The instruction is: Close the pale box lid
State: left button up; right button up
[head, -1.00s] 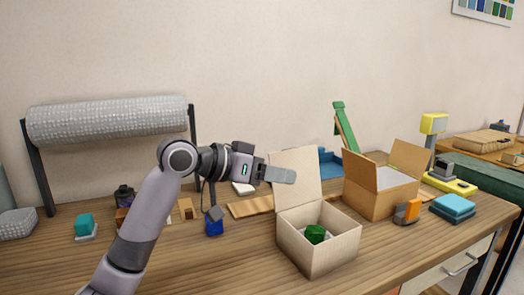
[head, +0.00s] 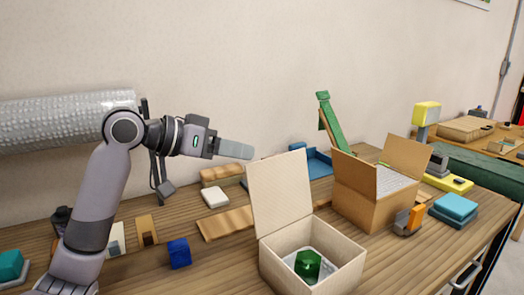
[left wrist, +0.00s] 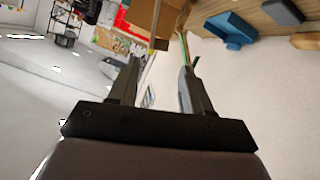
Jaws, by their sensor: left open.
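The pale box (head: 292,268) stands open on the bench in the head view, with a dark green object (head: 308,264) inside. Its pale lid (head: 281,190) stands up, nearly vertical, along the box's back left side. My left gripper (head: 236,149) is in the air, left of the lid's upper left corner, its fingers pointing right. It appears apart from the lid. In the left wrist view, the left gripper's two fingers (left wrist: 159,82) are spread with nothing between them. My right gripper is not in view.
A brown open box (head: 362,208) stands right of the pale box, with an orange tool (head: 415,217) near it. A blue block (head: 180,253), a wooden board (head: 226,222) and a white block (head: 215,196) lie to the left. A bubble-wrap roll (head: 60,118) is at the back left.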

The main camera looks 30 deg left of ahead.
aim_at(268, 157)
pick_arm(q)
jog(key=shift+p+x, duration=0.35)
jog(key=shift+x, duration=3.2)
jog(key=shift+r, duration=0.1)
grip_shut()
